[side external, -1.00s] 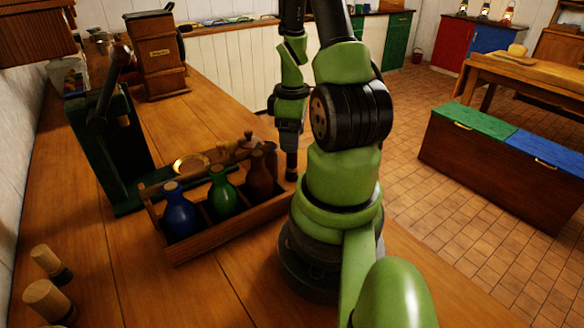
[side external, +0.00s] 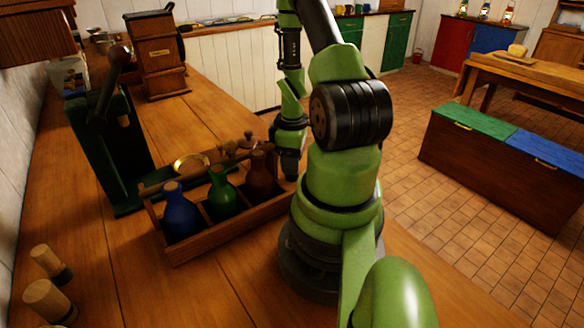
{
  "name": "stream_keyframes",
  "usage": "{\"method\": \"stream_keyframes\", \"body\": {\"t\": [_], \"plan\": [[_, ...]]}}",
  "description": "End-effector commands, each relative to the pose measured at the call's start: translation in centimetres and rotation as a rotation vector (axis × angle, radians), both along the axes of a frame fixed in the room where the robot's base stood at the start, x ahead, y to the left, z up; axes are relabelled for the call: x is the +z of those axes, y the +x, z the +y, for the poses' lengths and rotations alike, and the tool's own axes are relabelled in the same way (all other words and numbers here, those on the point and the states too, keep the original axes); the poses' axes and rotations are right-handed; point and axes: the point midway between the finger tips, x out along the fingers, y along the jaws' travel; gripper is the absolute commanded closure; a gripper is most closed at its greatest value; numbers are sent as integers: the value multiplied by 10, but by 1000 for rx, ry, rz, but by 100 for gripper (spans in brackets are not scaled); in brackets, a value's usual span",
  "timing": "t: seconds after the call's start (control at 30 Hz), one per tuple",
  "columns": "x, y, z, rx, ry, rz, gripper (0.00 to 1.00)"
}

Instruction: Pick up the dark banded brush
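I cannot make out a dark banded brush for certain. Two pale wooden cylinders with dark lower ends lie at the near left of the counter, a farther one (side external: 47,261) and a nearer one (side external: 47,299); I cannot tell whether either is a brush. My gripper (side external: 290,168) is a dark shape at the end of my arm, just beyond the right end of the wooden bottle caddy. Its fingers are small, dark and partly hidden, so I cannot see their opening or anything between them.
The wooden caddy (side external: 180,252) holds blue (side external: 179,213), green (side external: 222,196) and brown (side external: 259,178) bottles. A dark green lever press (side external: 103,150) and a wooden grinder (side external: 156,60) stand left and behind. The front-left counter is largely clear.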

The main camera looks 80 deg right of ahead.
Motion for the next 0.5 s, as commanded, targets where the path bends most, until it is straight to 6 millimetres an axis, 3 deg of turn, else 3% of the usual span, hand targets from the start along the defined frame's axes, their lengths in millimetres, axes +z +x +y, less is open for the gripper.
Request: {"method": "stream_keyframes", "body": {"t": [0.03,0.13,0.5], "plan": [[0,0,0,0,0,0,70],[0,0,0,0,0,0,93],[3,0,0,-1,0,0,95]]}}
